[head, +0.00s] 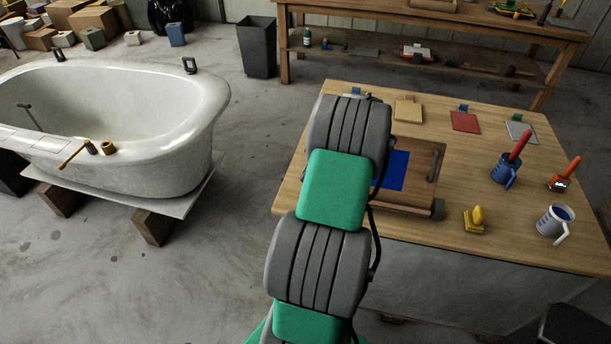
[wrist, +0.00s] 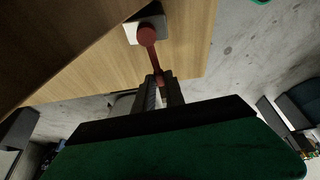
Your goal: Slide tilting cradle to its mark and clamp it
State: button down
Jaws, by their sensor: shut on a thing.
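My gripper (wrist: 160,82) shows in the wrist view with its two fingers shut on the free end of a red lever (wrist: 151,54). The lever's round head sits on a pale block (wrist: 135,29) at the wooden surface. In the head view my arm hides the gripper and the lever. A brown wooden frame (head: 408,199) on the workbench, probably the tilting cradle, has a dark bar handle (head: 434,164) at its right. A blue square (head: 394,170) shows inside it. My arm covers its left part, so I cannot tell whether it is at a mark.
The workbench (head: 470,225) also holds a blue cup (head: 503,170), a white mug (head: 553,222), a yellow object (head: 475,220) and several flat pads. A white tub-shaped mould (head: 110,120) stands at left on blocks. A dark bin (head: 257,47) stands behind. Floor between is clear.

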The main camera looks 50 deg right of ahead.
jog(key=shift+s, duration=0.1)
dwell(0.3)
jog(key=c, duration=1.7)
grip_release()
jog(key=shift+d, duration=0.1)
jog(key=o, duration=0.3)
jog(key=shift+r, duration=0.1)
jog(key=v, duration=0.7)
jog(key=shift+s+r, duration=0.1)
jog(key=shift+r, duration=0.15)
